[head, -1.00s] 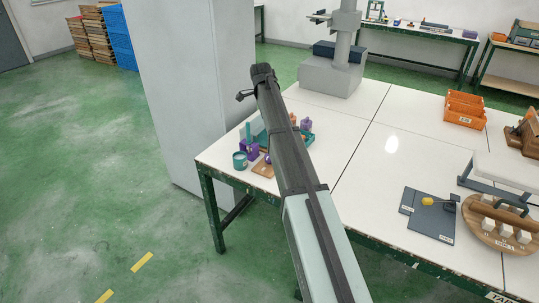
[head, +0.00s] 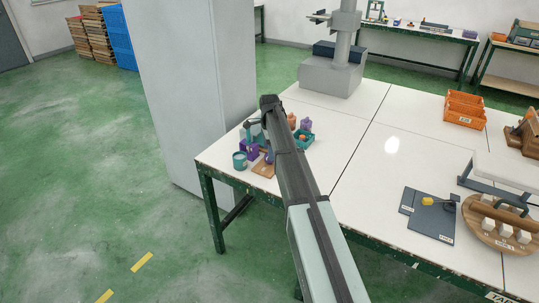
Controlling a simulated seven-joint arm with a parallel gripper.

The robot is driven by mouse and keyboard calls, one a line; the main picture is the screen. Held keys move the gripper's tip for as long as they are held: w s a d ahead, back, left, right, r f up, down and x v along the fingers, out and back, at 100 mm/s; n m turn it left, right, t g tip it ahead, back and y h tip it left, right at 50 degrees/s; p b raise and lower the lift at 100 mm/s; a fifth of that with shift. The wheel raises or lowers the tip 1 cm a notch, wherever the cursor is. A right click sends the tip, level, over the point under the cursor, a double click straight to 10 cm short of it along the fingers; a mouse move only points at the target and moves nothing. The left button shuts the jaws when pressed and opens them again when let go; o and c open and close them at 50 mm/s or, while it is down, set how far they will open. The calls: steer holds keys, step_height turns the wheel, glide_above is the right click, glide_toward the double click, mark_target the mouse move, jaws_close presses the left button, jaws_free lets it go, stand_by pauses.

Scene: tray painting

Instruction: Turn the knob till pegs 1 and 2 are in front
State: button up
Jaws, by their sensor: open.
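My arm reaches up the middle of the view, and my gripper (head: 252,123) is at its far end, small and dark, above the cluster at the table's left end. It is open, with nothing visible in it. I cannot tell which piece is the knob, and no peg numbers are readable.
A teal cup (head: 240,160) stands at the cluster's left, and a teal tray (head: 304,139) with small pieces to its right. A dark board (head: 433,222) bears a yellow piece (head: 427,201). The white table's middle is clear.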

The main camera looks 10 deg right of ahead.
steer(key=shift+f, duration=1.45)
steer(key=shift+c, duration=0.2)
steer(key=c, duration=1)
